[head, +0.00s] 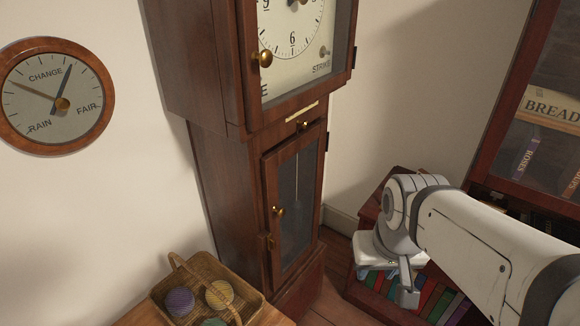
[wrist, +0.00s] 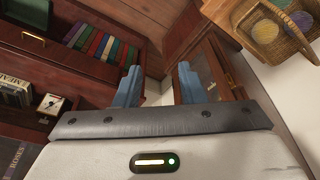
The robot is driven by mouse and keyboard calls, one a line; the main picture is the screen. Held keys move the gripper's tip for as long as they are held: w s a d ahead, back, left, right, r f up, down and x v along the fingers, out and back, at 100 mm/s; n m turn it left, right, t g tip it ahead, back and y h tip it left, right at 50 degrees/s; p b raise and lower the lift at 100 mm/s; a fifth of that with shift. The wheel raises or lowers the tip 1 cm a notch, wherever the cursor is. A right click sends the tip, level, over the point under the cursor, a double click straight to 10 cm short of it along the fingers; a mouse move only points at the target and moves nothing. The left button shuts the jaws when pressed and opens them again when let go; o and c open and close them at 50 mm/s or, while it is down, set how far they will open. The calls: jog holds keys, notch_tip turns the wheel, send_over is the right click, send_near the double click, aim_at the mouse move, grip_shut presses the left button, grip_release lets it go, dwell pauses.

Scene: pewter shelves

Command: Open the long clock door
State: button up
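The tall wooden clock stands in the middle of the head view. Its long lower door (head: 296,205) has a dark glass pane, a brass knob (head: 278,211) on the left and hinges on the right. The door looks shut or nearly so; I cannot tell which. In the wrist view the door (wrist: 207,62) is partly hidden behind the right finger. My gripper (wrist: 158,86) is open, its blue fingers apart with nothing between them. In the head view my gripper (head: 407,290) is right of the clock, low, apart from the door.
A wicker basket (head: 253,304) of yarn balls sits on a wooden surface at bottom left. A glass-fronted cabinet (head: 497,110) stands at right. A round dial (head: 55,95) hangs on the left wall.

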aim_at(284, 214)
jog(key=shift+o, duration=1.2)
jog(key=shift+w+a+f, duration=0.1)
jog(key=shift+a+f, duration=0.15)
jog(key=shift+f, duration=0.1)
jog(key=shift+o, duration=0.3)
jog(key=a+f+m+g+y+b, duration=0.2)
jog(key=a+f+m+y+b, duration=0.1)
jog(key=a+f+b, duration=0.1)
jog(key=shift+a+f+y, duration=0.4)
jog(key=shift+a+f, duration=0.4)
jog(key=w+a+f+m+y+b, duration=0.4)
jog(key=a+m+y+b, duration=0.1)
jog(key=a+m+y, duration=0.15)
jog(key=w+d+f+m+t+y+b, duration=0.1)
jog(key=w+m+t+y+b, duration=0.15)
jog(key=w+m+t, duration=0.5)
jog(key=w+d+f+m+t+y+b, duration=0.1)
jog(key=w+f+m+t+y+b, duration=0.25)
jog(key=w, duration=0.65)
jog(key=shift+m+g+h, duration=0.4)
jog(key=shift+m+h, duration=0.55)
jog(key=w+a, duration=0.1)
jog(key=a, duration=0.1)
jog(key=w+a+r, duration=0.1)
jog(key=a, duration=0.1)
jog(key=w+a+r, duration=0.1)
jog(key=w+a, duration=0.1)
jog(key=shift+b, duration=0.35)
grip_shut()
